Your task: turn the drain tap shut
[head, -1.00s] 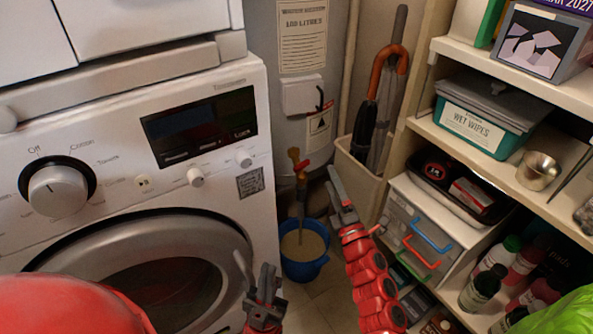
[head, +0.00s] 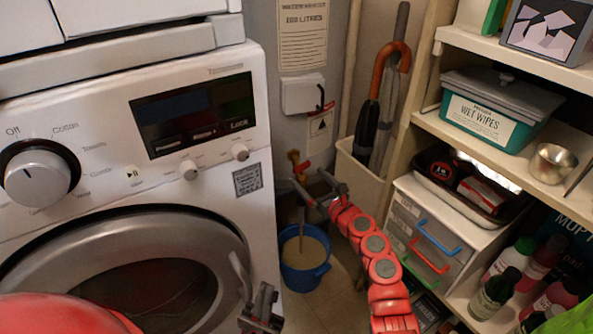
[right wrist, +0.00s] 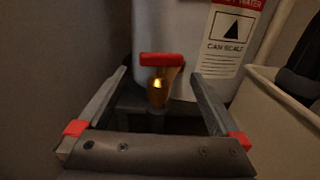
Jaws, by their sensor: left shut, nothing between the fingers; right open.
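The drain tap (head: 296,158) is a small brass fitting with a red handle, low on the grey tank in the head view. In the right wrist view the tap (right wrist: 158,85) stands upright, its red bar handle (right wrist: 161,59) lying crosswise. My right gripper (head: 306,176) is open and close to the tap; in the right wrist view the tap shows between its fingers, apparently untouched. A pale column, water or hose, runs down into the blue bucket (head: 305,280), which holds cloudy liquid. My left gripper (head: 252,292) is shut and empty in front of the washer door.
The white washing machine (head: 100,180) fills the left. A beige bin (head: 358,172) with umbrellas stands right of the tap. Shelves (head: 500,170) with a wet wipes box, drawers and bottles line the right. A little floor is free beside the bucket.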

